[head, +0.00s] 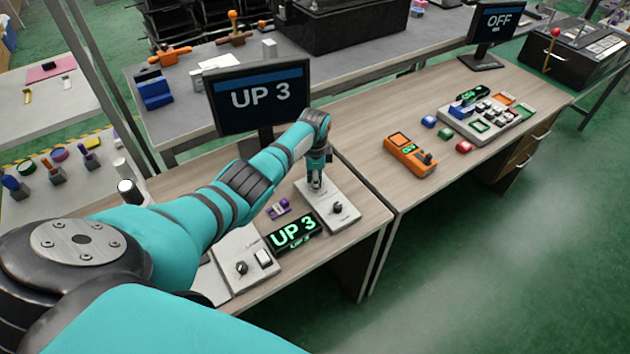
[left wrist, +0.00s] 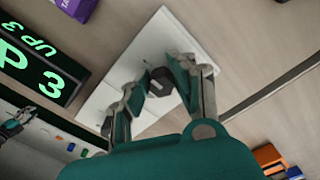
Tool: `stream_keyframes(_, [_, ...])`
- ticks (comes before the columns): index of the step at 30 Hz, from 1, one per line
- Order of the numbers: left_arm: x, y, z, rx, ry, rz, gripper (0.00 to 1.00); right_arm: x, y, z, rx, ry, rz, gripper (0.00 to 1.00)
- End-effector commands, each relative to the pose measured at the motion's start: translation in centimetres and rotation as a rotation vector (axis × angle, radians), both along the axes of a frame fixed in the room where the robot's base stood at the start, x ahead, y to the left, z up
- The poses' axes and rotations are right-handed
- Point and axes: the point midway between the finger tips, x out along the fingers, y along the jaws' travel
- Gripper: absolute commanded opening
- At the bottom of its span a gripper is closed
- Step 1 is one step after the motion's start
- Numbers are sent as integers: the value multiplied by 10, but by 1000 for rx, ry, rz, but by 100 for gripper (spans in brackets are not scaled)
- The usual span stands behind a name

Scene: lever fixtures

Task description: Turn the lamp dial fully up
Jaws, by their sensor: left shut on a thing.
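A pale panel (head: 345,222) stands on the near wooden bench, and my left gripper (head: 316,186) points down at its far part. In the left wrist view, the fingers of my left gripper (left wrist: 158,88) are closed around a dark dial (left wrist: 160,77) on this panel (left wrist: 150,45). In the head view the gripper hides that dial. A second dark knob (head: 337,208) stands on the panel's nearer part, clear of the fingers. A small display (head: 294,232) beside the panel reads UP 3 in green. The monitor (head: 258,96) behind also reads UP 3. My right gripper is not in view.
Another pale panel (head: 236,262) with a knob and a rocker switch lies left of the display. A small purple piece (head: 279,208) lies behind the display.

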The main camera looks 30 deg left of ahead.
Motion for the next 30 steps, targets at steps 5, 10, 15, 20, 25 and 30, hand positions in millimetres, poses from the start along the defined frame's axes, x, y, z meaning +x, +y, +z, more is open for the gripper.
stream_keyframes(5, [1,0,1,0,-3,-19,0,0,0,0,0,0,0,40])
stream_keyframes(10, [1,0,1,0,-4,-21,0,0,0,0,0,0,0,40])
stream_keyframes(15, [1,0,1,0,-4,-21,0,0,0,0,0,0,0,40])
stream_keyframes(20, [1,0,1,0,-2,-20,44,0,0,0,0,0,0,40])
stream_keyframes(25, [1,0,0,0,-1,-19,46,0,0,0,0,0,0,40])
stream_keyframes(30, [1,0,2,0,-2,-19,46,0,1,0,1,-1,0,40])
